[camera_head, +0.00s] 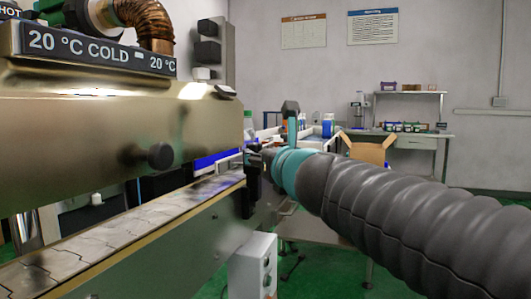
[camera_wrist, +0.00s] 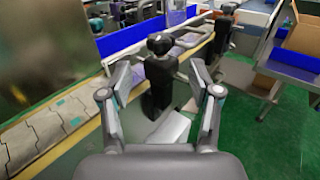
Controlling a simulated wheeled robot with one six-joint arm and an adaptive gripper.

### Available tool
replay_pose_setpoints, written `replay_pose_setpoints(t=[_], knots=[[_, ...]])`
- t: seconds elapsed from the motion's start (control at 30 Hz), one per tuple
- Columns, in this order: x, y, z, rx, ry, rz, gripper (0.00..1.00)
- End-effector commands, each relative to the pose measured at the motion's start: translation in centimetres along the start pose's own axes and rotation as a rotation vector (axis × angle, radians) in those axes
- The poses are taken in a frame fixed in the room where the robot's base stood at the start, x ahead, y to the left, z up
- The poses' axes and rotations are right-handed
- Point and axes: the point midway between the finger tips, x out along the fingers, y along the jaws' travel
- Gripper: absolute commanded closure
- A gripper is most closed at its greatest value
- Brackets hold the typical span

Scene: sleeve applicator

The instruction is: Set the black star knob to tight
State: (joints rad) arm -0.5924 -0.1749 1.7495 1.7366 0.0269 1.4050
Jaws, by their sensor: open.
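In the wrist view a black knob (camera_wrist: 160,43) sits on top of an upright black clamp block (camera_wrist: 159,85) beside the conveyor. I cannot make out its lobes or its setting. My gripper (camera_wrist: 160,76) is open, its two fingers on either side of the block, with the knob showing beyond the fingertips. No contact is visible. In the head view a black clamp block (camera_head: 251,172) shows at the conveyor's edge, just left of my teal wrist; my fingers are hard to make out there.
The conveyor (camera_head: 110,232) runs along the left under a large metal housing (camera_head: 100,130), which has another round black knob (camera_head: 160,156). A second black knobbed post (camera_wrist: 226,22) stands farther along. A white box (camera_head: 252,265) sits below the conveyor edge. An open carton (camera_head: 368,150) is behind.

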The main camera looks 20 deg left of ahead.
Motion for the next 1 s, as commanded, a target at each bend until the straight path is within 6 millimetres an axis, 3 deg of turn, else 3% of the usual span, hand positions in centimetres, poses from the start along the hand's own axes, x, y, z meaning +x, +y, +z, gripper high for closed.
replay_pose_setpoints(t=[0.07,0.4,0.87,0.93,1.0], knots=[[-1.7,0.0,0.1,-0.002,-0.003,0.000,0.37],[-3.7,0.0,0.0,-0.001,-0.002,0.000,0.37],[-4.2,0.0,-0.1,0.000,-0.001,0.000,0.37],[-4.2,0.0,-0.1,-0.004,-0.001,0.000,0.52],[-4.4,-0.2,-0.1,-0.038,0.004,0.003,0.56]])
